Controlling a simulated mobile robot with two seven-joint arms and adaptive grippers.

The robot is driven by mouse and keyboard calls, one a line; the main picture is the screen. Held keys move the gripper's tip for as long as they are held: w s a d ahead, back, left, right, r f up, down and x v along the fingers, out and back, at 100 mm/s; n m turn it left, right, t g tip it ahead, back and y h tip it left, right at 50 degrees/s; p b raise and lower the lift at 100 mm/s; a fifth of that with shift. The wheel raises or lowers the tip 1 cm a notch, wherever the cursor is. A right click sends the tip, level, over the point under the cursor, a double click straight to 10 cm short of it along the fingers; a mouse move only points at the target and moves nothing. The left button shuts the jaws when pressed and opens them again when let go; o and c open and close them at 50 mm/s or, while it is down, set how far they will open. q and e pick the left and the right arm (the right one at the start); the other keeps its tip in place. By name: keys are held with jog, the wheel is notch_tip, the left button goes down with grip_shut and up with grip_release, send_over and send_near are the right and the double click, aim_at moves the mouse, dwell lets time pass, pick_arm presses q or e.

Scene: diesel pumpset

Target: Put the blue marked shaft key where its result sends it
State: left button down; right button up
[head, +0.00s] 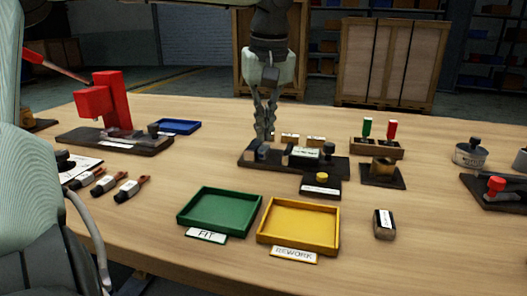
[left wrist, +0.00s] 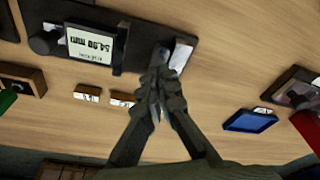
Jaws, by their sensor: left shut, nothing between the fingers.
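My left gripper (head: 265,136) is shut and empty, pointing down over the left end of a dark gauge base (head: 247,160). The left wrist view shows its closed fingertips (left wrist: 161,75) beside a small grey metal block (left wrist: 181,54) on that base. I cannot tell whether they touch it. The gauge display (left wrist: 90,45) is upside down in that view and hard to read. No blue mark on a shaft key can be made out. A green FIT tray (head: 220,211) and a yellow REWORK tray (head: 300,224) stand in front, both empty. My right gripper is not in view.
Two small labelled blocks (head: 290,138) lie behind the gauge. A red press (head: 103,103) and a blue tray (head: 176,127) stand at left. A rack with green and red pieces (head: 377,147) stands at right. A dark block (head: 384,224) lies right of REWORK.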

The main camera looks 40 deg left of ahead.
pick_arm(q)
jog(key=shift+f+b, duration=0.45)
jog(key=shift+f, duration=0.35)
jog(key=shift+w+d, duration=0.35)
jog(key=shift+d, duration=0.3)
dwell(0.4)
jog(key=shift+r+p, duration=0.1)
jog(key=shift+p, duration=0.25)
jog(key=shift+r+p, duration=2.6)
jog(key=shift+r, duration=0.35)
